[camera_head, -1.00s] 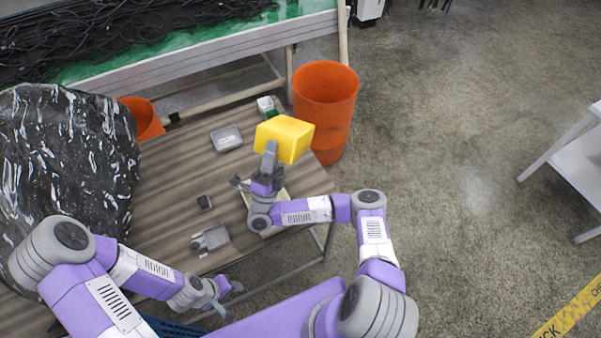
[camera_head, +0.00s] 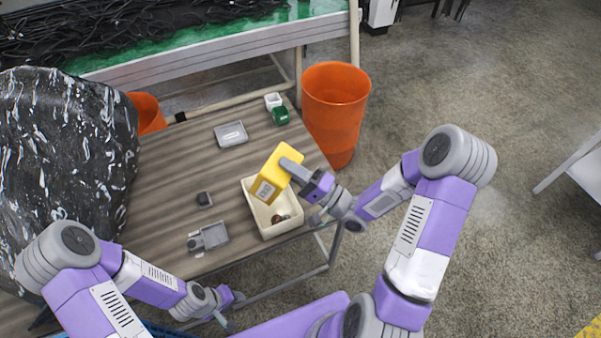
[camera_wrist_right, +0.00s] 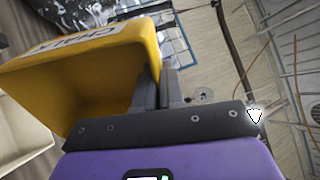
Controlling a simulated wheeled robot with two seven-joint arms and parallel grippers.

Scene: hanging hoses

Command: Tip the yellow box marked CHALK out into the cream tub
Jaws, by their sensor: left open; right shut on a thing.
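The yellow box (camera_head: 273,174) is held tilted, with its label side facing down toward the front, above the cream tub (camera_head: 296,222). In the right wrist view the box (camera_wrist_right: 85,75) shows CHALK lettering and an open mouth; the part of its inside that shows looks empty. The tub's pale wall (camera_wrist_right: 18,135) shows at the left there. A few small dark and pale things (camera_head: 280,218) lie in the tub. My right gripper (camera_head: 291,168) is shut on the box's wall. My left gripper (camera_head: 230,308) is open and empty, low at the table's front edge.
A grey tray (camera_head: 231,134), a small dark block (camera_head: 204,199) and a grey device (camera_head: 208,237) lie on the wooden table (camera_head: 165,190). Green (camera_head: 281,116) and white (camera_head: 272,101) containers stand at the back. An orange bin (camera_head: 335,115) stands beside the table, and a glossy black mass (camera_head: 65,160) at left.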

